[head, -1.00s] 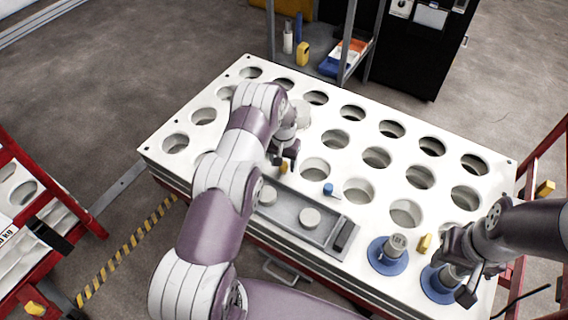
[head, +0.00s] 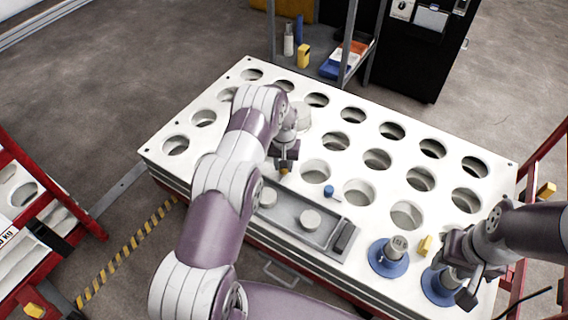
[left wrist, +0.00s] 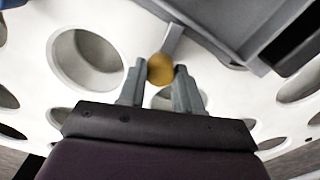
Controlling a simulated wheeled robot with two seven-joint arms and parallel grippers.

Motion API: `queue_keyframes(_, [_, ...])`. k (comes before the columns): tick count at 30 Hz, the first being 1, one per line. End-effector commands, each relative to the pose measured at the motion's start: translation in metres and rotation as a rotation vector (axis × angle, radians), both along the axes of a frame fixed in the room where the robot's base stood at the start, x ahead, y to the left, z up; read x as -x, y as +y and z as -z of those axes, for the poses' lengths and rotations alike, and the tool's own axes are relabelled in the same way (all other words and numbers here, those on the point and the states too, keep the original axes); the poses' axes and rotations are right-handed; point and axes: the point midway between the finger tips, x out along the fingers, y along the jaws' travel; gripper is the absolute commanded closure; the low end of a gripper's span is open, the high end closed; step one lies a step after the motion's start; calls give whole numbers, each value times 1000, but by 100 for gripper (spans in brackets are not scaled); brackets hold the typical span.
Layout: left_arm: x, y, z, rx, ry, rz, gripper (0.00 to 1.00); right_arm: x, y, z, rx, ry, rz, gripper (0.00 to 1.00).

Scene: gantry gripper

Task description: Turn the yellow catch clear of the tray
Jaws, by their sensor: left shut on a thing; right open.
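The yellow catch (left wrist: 160,68) shows in the left wrist view as a round knob with a grey bar running from it to the edge of the grey tray (left wrist: 225,25). My left gripper (left wrist: 160,82) is shut on the knob, one finger on each side. In the head view the catch (head: 283,171) is a small yellow spot below my left gripper (head: 286,160), at the back edge of the tray (head: 283,222). My left arm covers the tray's left end. My right gripper (head: 467,283) is open near a blue-flanged piece (head: 437,286) at the right front.
The white table (head: 235,75) has rows of round holes. A second blue-flanged piece (head: 388,257), a yellow block (head: 425,245) and a small blue knob (head: 329,190) stand on it. A shelf (head: 335,70) stands behind. Red frames (head: 60,180) flank the table.

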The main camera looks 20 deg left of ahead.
Motion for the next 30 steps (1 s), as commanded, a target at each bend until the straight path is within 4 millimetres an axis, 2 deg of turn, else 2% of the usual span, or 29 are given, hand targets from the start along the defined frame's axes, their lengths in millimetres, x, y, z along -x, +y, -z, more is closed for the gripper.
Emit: queue_keyframes(30, [1, 0, 0, -1, 1, -952, 97, 0, 0, 8, 0, 0, 0, 57])
